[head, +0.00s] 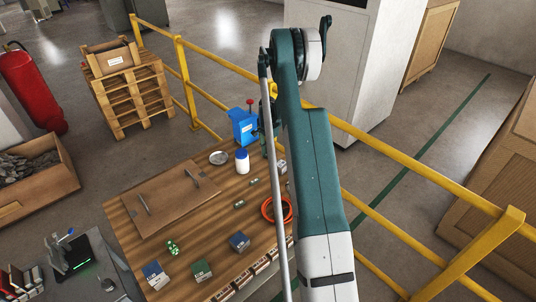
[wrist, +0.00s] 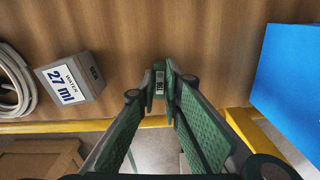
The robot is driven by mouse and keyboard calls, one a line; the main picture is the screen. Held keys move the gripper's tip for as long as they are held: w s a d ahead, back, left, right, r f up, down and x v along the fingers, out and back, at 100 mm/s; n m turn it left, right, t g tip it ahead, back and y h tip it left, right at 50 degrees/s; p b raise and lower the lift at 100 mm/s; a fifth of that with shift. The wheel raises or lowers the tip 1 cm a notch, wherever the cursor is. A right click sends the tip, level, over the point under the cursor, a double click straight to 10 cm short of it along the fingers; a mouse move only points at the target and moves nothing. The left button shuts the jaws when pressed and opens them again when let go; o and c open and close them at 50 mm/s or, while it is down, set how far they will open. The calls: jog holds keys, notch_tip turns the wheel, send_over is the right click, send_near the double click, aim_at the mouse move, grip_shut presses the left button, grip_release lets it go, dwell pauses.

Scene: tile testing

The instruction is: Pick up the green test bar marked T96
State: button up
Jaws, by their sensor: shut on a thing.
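My gripper (wrist: 163,88) shows in the wrist view with its green-padded fingers closed together at the tips. Between the tips is a small dark green bar (wrist: 160,78) with a pale label; its marking is too small to read surely. Most of the bar is hidden by the fingers. Other small green pieces lie on the wooden table (head: 122,212), one near the middle (head: 239,204) and one farther back (head: 253,182).
In the wrist view a grey box marked "WATER 27 ml" (wrist: 70,80) and a pale coil (wrist: 14,85) are left, the blue machine (wrist: 290,80) right. A white bottle (head: 242,161), an orange ring (head: 268,211) and yellow railing (head: 225,118) are near my arm.

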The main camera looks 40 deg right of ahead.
notch_tip(320, 180, up, 10)
jog(key=shift+f+p, duration=0.15)
jog(key=shift+p, duration=0.25)
